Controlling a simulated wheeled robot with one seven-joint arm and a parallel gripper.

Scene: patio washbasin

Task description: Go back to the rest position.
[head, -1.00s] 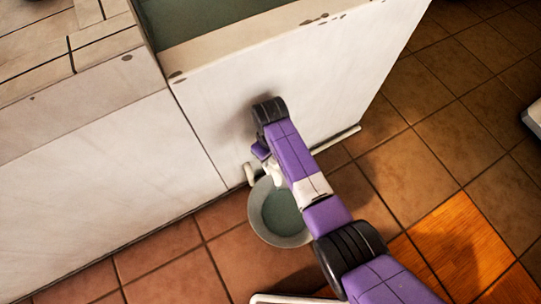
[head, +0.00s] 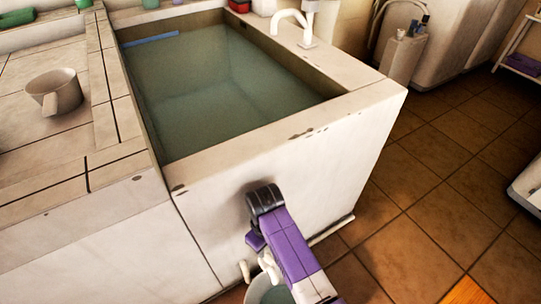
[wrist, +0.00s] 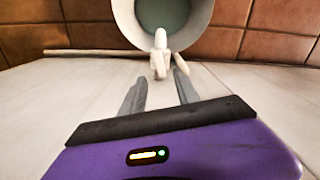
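My gripper (wrist: 160,92) shows in the wrist view with its two grey fingers apart and nothing between the tips. A white tap-like fitting (wrist: 160,55) stands just beyond the fingertips, and a pale bucket (wrist: 122,12) holding greenish water lies beyond it. In the head view my purple arm reaches down along the front wall of the basin (head: 340,165), and its fingers are hidden. The white fitting (head: 244,271) shows low on that wall. The bucket (head: 252,292) is partly cut off by the bottom edge and partly behind my arm.
The basin is full of greenish water, with a white faucet (head: 292,22) at its far edge. A pale mug (head: 54,92) stands on the tiled counter (head: 60,140) at left. The tiled floor (head: 430,200) at right looks clear near the basin.

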